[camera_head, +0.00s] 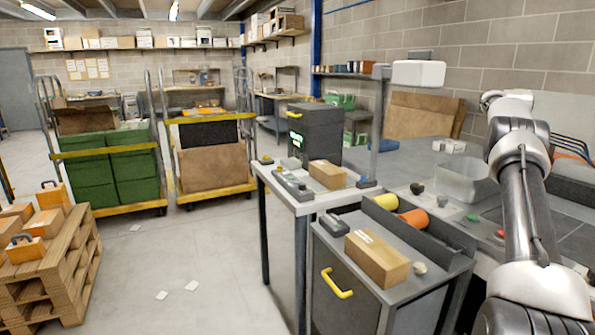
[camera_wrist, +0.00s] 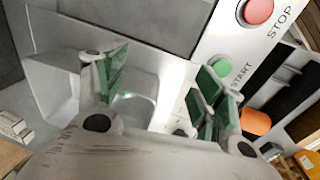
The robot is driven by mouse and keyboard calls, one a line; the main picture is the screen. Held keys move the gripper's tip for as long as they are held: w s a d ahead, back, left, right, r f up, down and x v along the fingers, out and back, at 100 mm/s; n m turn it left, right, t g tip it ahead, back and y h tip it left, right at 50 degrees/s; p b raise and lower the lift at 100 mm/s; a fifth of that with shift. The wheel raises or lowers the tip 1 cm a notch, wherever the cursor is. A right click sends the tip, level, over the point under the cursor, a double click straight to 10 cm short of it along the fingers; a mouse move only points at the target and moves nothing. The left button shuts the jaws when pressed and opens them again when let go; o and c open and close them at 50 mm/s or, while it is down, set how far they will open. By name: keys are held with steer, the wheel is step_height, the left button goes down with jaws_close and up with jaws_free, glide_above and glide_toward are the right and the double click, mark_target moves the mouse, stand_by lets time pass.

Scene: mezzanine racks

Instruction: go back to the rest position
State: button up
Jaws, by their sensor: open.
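My gripper (camera_wrist: 162,88) shows in the wrist view with its two green-padded fingers spread apart. It is open, and I see nothing held between the pads. Behind the fingers is a pale, see-through bin (camera_wrist: 62,84). My arm rises along the right side of the head view, its upper end near the back wall; the fingers cannot be made out there.
A panel in the wrist view carries a green START button (camera_wrist: 222,66) and a red STOP button (camera_wrist: 258,11). In the head view, the clear bin (camera_head: 462,184) stands left of my arm. A cardboard box (camera_head: 377,258) sits on the grey cabinet. Loaded carts and a wooden pallet (camera_head: 62,268) stand left, with open floor between.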

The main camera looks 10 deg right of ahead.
steer(key=s+a+f+m+g+y, duration=0.1)
steer(key=s+a+f+m, duration=0.35)
steer(key=f, duration=0.25)
steer(key=s+a+r+m, duration=0.1)
steer(key=s+a+r, duration=0.35)
steer(key=a, duration=0.25)
steer(key=s+a+r+m, duration=0.1)
steer(key=s+a+r, duration=0.2)
steer(key=s+a, duration=0.35)
steer(key=s+a+r+m, duration=0.1)
steer(key=s+a+r, duration=0.2)
steer(key=a, duration=0.6)
steer(key=s+a+r+n+t, duration=0.1)
steer(key=s+a+r+t, duration=0.1)
steer(key=s+a, duration=0.6)
steer(key=s+a+r+n+t, duration=0.2)
steer(key=s+a, duration=0.7)
steer(key=s, duration=0.6)
steer(key=shift+s+a+r, duration=0.2)
steer(key=shift+a+r, duration=0.1)
steer(key=shift+r, duration=0.2)
steer(key=shift+c, duration=0.2)
